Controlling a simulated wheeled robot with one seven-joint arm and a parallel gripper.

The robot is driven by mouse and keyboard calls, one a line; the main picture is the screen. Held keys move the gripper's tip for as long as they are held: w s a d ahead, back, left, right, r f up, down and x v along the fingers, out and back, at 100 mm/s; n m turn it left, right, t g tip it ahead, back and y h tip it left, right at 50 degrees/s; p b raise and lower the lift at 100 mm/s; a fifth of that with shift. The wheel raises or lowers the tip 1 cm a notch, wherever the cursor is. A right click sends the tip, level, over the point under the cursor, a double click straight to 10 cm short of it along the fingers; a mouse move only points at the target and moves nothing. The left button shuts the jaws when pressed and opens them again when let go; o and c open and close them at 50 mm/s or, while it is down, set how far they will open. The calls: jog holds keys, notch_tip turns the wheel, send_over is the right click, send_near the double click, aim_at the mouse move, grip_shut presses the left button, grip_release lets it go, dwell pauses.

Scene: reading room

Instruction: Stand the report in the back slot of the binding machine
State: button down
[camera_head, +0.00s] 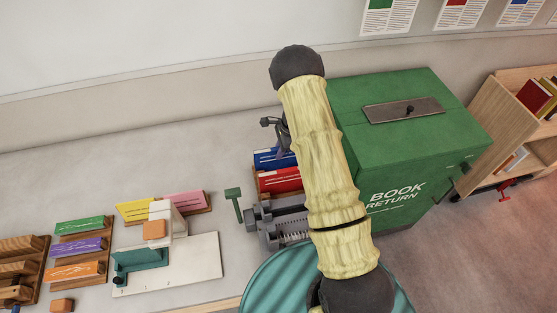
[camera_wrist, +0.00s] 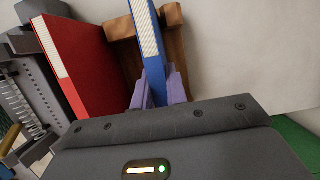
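A blue report or binder (camera_wrist: 148,40) stands upright in the wrist view, with the lavender fingers of my gripper (camera_wrist: 158,88) close against both its sides. It also shows in the head view (camera_head: 271,158), partly behind my arm. A red binder (camera_wrist: 90,60) stands to its left, and also shows in the head view (camera_head: 279,180). The binding machine (camera_head: 284,222), grey with a row of teeth and a green lever (camera_head: 234,201), is in front of the binders. Its grey frame shows at the wrist view's left (camera_wrist: 22,90). My arm hides its right part and my gripper in the head view.
A wooden rack (camera_wrist: 122,26) is behind the blue binder. A green book return box (camera_head: 400,150) stands close on the right. A white board with a teal block (camera_head: 205,262) and wooden racks of coloured booklets (camera_head: 82,225) are on the left. The counter behind them is clear.

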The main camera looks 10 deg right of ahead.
jog(key=shift+r, duration=0.1)
jog(key=shift+r+p, duration=2.95)
jog(key=shift+r, duration=1.25)
